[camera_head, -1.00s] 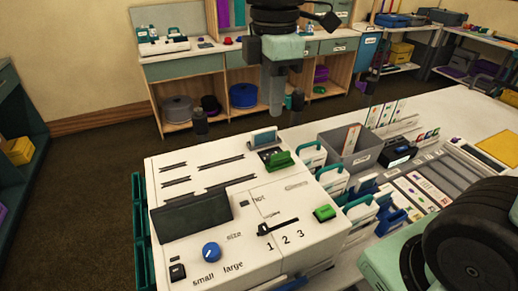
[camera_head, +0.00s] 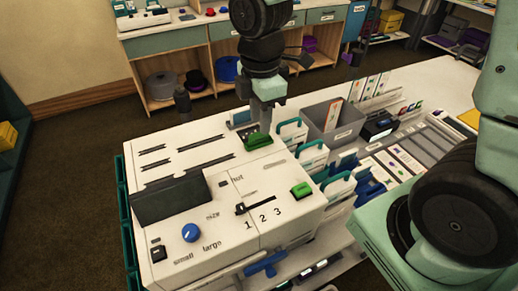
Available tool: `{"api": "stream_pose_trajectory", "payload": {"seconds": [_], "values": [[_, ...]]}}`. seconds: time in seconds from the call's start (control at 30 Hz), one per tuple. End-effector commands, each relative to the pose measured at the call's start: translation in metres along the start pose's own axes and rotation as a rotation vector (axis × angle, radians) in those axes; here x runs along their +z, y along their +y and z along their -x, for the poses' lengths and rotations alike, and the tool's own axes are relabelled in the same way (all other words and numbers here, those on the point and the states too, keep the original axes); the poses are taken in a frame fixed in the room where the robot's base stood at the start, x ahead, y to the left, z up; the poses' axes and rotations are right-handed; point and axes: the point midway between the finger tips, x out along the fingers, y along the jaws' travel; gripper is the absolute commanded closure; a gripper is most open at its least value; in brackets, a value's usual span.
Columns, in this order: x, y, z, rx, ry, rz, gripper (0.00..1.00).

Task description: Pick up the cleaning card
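I cannot tell which item is the cleaning card, as no readable label marks it. Several small cards (camera_head: 367,87) stand upright at the back right, and flat cards (camera_head: 398,165) lie in the panel on the right. My gripper (camera_head: 262,122) points down at the back right corner of the white machine (camera_head: 200,222). It is just above or behind a green block (camera_head: 258,140), and I cannot tell if they touch. My gripper partly hides the dark-topped item (camera_head: 239,117) behind that block. The gap between the fingers is not clear, and no held card shows.
The machine has a blue knob (camera_head: 190,232), a dark slanted panel (camera_head: 168,199) and a second green block (camera_head: 301,190). White holders with teal handles (camera_head: 311,152) and a grey bin (camera_head: 330,120) stand to its right. Shelves line the back wall.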

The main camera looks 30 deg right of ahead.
Motion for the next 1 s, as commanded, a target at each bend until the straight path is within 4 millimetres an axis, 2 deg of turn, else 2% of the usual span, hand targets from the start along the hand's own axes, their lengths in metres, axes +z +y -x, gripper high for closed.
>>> {"api": "stream_pose_trajectory", "payload": {"seconds": [0.3, 0.63, 0.73, 1.0], "values": [[-0.002, 0.002, -0.040, -0.004, -0.002, 0.002, 0.70], [-0.001, 0.003, -0.047, 0.000, -0.001, 0.001, 0.70], [-0.001, 0.003, -0.047, 0.000, 0.000, 0.001, 0.98], [-0.001, 0.003, -0.047, 0.000, 0.000, 0.001, 1.00]]}}
